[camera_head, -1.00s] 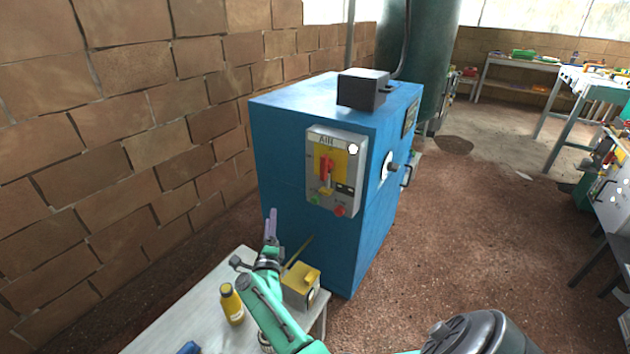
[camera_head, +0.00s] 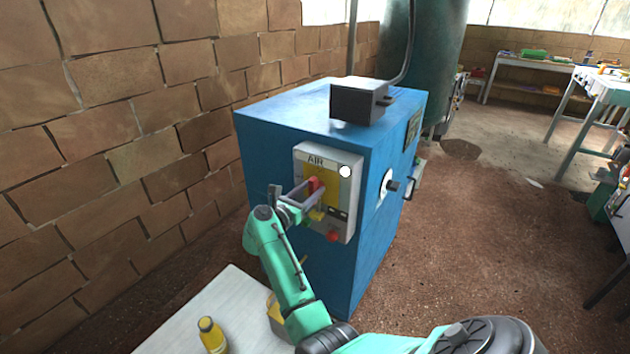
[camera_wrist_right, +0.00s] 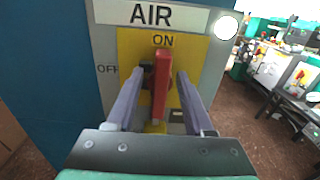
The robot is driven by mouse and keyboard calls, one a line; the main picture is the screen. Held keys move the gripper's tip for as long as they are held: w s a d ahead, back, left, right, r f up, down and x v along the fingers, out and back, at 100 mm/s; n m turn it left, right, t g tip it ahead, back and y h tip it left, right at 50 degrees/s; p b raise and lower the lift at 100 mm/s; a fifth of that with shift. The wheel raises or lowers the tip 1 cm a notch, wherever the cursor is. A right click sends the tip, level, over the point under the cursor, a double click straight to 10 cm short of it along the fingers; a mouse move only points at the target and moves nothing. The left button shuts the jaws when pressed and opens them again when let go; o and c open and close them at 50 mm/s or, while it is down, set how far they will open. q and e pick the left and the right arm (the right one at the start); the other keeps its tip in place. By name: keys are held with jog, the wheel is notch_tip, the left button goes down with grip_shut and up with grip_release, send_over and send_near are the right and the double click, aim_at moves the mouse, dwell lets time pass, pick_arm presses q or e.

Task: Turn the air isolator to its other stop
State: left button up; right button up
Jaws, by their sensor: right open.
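The air isolator is a grey panel (camera_head: 343,205) marked AIR on the front of a blue cabinet, with a yellow plate. Its red handle (camera_head: 316,184) also shows in the right wrist view (camera_wrist_right: 161,85), where it stands upright, with its top just under the ON label (camera_wrist_right: 162,40). The OFF label (camera_wrist_right: 107,69) is to the left. My right gripper (camera_head: 308,193) is at the panel, fingers open on either side of the handle. The wrist view shows a gap between the handle and each finger (camera_wrist_right: 161,74). My left gripper is not in view.
The blue cabinet (camera_head: 285,135) carries a dark box (camera_head: 357,103) on top and a round knob on its right side. A red button (camera_head: 333,237) sits low on the panel. A pale table (camera_head: 190,320) with a yellow bottle (camera_head: 212,338) stands below. Brick wall is at left.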

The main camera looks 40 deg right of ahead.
jog(key=shift+a+r, duration=0.1)
jog(key=shift+s+a, duration=0.1)
jog(key=shift+c, duration=1.2)
grip_shut()
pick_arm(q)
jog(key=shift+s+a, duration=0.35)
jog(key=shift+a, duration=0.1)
